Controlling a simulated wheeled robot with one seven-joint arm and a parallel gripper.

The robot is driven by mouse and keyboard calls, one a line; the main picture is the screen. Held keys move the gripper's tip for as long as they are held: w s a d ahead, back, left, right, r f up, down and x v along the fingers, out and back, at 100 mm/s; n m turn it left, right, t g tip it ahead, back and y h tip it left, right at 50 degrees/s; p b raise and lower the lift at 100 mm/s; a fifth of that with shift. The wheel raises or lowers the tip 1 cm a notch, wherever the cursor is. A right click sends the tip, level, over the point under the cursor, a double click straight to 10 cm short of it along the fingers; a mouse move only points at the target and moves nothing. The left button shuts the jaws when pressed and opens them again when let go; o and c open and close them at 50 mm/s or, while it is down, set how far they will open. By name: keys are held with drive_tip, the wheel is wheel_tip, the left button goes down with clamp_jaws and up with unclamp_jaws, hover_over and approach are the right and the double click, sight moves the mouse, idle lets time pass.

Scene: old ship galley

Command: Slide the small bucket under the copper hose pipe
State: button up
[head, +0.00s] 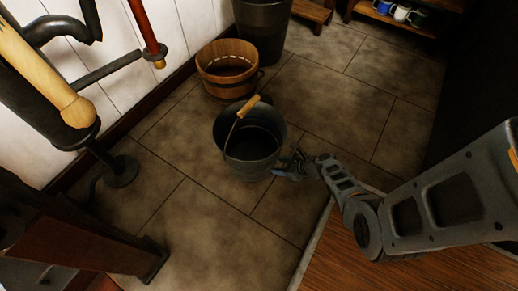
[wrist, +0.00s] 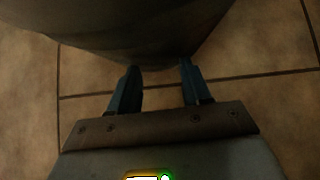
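A small dark metal bucket (head: 232,162) with a wire handle and wooden grip stands upright on the tiled floor. The copper hose pipe (head: 145,28) comes down from the top left, reddish with a brass tip, beside the white wall. The bucket is to the right of and below this tip in the head view. My gripper (head: 284,170) is low at the bucket's right side. In the wrist view its two blue fingers (wrist: 158,72) are apart with nothing between them. The bucket's dark side (wrist: 130,35) is right in front of the fingertips; I cannot tell whether they touch.
A wooden tub (head: 228,86) stands behind the bucket, and a tall dark bin (head: 262,32) behind that. A black pump stand (head: 120,172) is at the left. Shelves with mugs (head: 400,14) are at the back right. Floor left of the bucket is clear.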

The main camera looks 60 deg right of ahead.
drive_tip(key=shift+w+d+r, duration=0.1)
drive_tip(key=shift+w, duration=1.95)
drive_tip(key=shift+w+d+b, duration=0.2)
drive_tip(key=shift+w+b, duration=0.1)
drive_tip(key=shift+w, duration=4.25)
